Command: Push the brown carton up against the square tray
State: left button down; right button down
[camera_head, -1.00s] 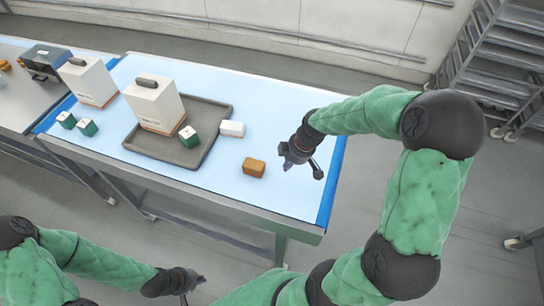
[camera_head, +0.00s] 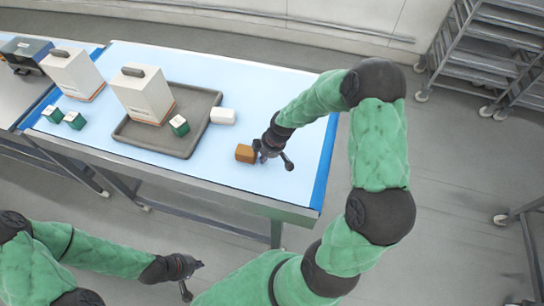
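The brown carton (camera_head: 246,153) lies on the blue-white table top, right of the square tray (camera_head: 180,150) and apart from it. The tray is dark grey with a raised rim. My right gripper (camera_head: 264,157) is low over the table just right of the carton, very close to its right side; I cannot tell whether they touch. Its fingertips are small and dark, so its opening is unclear. My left gripper (camera_head: 196,266) is off the table's front side, away from the objects, its opening also unclear.
A large white box (camera_head: 143,95) and a green-and-white carton (camera_head: 179,126) stand in the tray. A small white carton (camera_head: 223,116) is at the tray's right edge, behind the brown carton. Bare table lies between the brown carton and tray.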

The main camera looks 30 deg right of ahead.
aim_at(219, 151)
jog(key=shift+w+a, duration=0.25)
jog(key=shift+w, duration=0.1)
jog(key=w+a+b, duration=0.1)
jog(key=w+a, duration=0.2)
jog(key=w, duration=0.1)
jog(key=w+a+b, duration=0.2)
jog(key=w+a, duration=0.2)
jog(key=w+a+b, duration=0.1)
jog(key=w+a, duration=0.2)
jog(key=w, duration=0.1)
jog(key=shift+a+b, duration=0.2)
jog(key=shift+b, duration=0.15)
jog(key=shift+w+a, duration=0.1)
jog(key=shift+w, duration=0.1)
